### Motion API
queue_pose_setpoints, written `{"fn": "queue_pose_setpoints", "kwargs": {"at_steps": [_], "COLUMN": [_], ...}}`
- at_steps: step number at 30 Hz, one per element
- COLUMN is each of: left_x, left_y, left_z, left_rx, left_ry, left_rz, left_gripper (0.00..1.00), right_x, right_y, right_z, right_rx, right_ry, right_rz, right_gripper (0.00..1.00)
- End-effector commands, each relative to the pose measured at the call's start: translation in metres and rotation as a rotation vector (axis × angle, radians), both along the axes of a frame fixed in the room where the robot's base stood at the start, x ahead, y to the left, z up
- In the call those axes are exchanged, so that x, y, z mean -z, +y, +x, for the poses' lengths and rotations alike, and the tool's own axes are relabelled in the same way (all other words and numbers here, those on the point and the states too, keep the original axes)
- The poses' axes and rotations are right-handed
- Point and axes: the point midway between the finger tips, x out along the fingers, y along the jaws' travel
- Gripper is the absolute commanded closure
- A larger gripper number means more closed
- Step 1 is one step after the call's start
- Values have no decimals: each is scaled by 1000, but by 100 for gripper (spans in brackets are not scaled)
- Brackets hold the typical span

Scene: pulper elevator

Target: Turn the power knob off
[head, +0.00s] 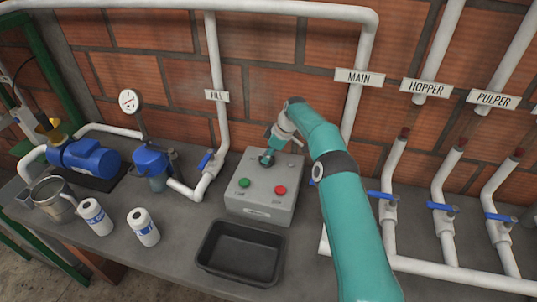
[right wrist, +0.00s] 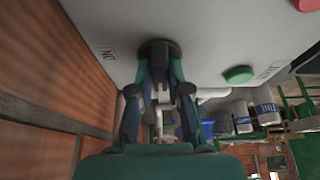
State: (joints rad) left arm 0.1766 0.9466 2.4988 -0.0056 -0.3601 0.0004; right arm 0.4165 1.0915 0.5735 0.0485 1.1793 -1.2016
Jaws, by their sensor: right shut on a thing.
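A grey control box (head: 262,204) stands on the bench against the brick wall, with a green button (head: 244,183) and a red button (head: 280,190) on its face. My right gripper (head: 267,158) reaches the upper part of this face from behind the buttons. In the right wrist view its fingers (right wrist: 157,75) are shut on the dark round power knob (right wrist: 158,47), one finger on each side. Part of the lettering beside the knob reads "ON". The knob is mostly hidden by the gripper in the head view. My left gripper is not in view.
A black tray (head: 241,252) lies in front of the box. White pipes with blue-handled valves (head: 440,207) stand at the right.

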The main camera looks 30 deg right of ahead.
Motion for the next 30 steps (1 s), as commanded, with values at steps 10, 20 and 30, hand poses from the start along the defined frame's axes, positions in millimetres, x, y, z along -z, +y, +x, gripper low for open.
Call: {"fn": "queue_pose_setpoints", "kwargs": {"at_steps": [10,20,30], "left_x": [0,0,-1], "left_y": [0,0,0], "left_z": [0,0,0], "left_rx": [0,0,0], "left_ry": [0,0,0], "left_rz": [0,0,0], "left_gripper": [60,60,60], "right_x": [-3,-1,-27], "right_y": [-2,-1,-8], "right_z": [1,0,-7], "right_rx": [0,1,1], "right_ry": [-9,-3,-5], "right_rz": [-6,-3,-4], "right_gripper": [74,58,58]}}
